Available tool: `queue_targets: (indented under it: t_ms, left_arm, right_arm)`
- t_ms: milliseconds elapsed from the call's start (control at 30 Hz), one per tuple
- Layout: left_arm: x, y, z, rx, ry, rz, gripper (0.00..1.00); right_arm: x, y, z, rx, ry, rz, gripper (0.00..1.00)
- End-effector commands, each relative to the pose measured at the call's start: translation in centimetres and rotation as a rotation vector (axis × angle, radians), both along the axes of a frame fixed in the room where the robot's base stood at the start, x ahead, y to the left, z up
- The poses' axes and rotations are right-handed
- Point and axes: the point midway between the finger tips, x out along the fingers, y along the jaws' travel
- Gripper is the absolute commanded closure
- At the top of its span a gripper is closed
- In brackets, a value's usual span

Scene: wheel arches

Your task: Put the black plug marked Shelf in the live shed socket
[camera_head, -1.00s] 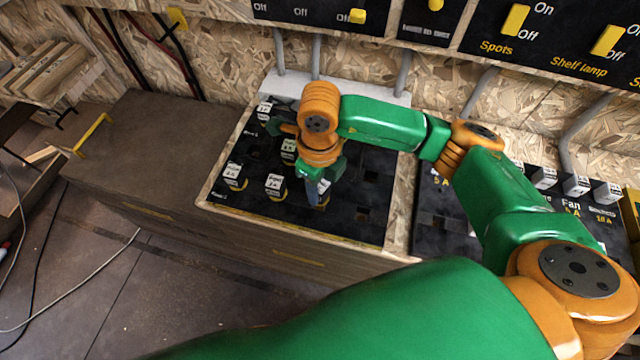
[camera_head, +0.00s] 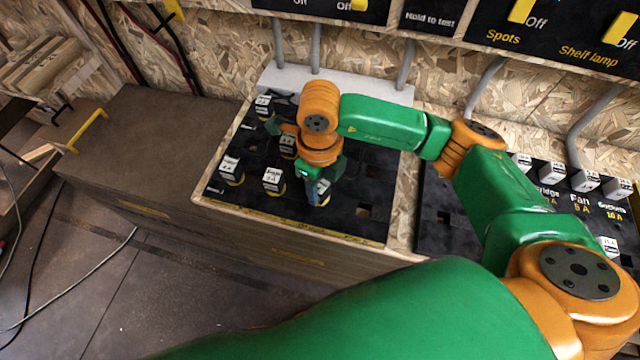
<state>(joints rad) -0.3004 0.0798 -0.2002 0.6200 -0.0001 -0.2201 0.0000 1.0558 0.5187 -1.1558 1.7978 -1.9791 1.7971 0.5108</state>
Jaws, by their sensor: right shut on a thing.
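My right gripper (camera_head: 316,192) points down over a black socket board (camera_head: 290,222) with a pale wooden rim. It is shut on a small dark plug (camera_head: 324,187) with a pale label, low over the board near its front middle. The fingers and wrist hide most of this plug, and I cannot read its label or tell whether it touches the board. Other plugs with white tops stand on the board, among them one at front left (camera_head: 231,168) and one beside the gripper (camera_head: 273,178). I cannot make out which socket is the live shed one. My left gripper is out of view.
Empty dark sockets (camera_head: 367,212) lie right of the gripper. A second black panel (camera_head: 435,225) with labelled blocks stands further right, partly behind my arm. Switch panels (camera_head: 550,30) and grey conduits (camera_head: 405,65) line the back wall. The brown bench top (camera_head: 140,150) at left is clear.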

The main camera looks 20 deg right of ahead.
Motion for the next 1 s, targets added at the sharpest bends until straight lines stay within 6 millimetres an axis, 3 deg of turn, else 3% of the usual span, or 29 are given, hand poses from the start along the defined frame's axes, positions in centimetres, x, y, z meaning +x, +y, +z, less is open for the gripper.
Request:
queue_targets:
  t_ms: [800, 833, 933, 1000]
  left_arm:
    - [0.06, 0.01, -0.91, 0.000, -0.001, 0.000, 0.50]
    - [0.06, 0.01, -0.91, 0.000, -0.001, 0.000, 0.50]
    - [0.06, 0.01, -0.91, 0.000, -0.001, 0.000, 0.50]
    - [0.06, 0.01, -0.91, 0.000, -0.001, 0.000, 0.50]
  right_arm:
    - [0.00, 0.00, -0.55, 0.000, 0.000, 0.000, 1.00]
    - [0.00, 0.00, -0.55, 0.000, 0.000, 0.000, 0.55]
    - [0.00, 0.00, -0.55, 0.000, 0.000, 0.000, 0.28]
    - [0.00, 0.00, -0.55, 0.000, 0.000, 0.000, 0.23]
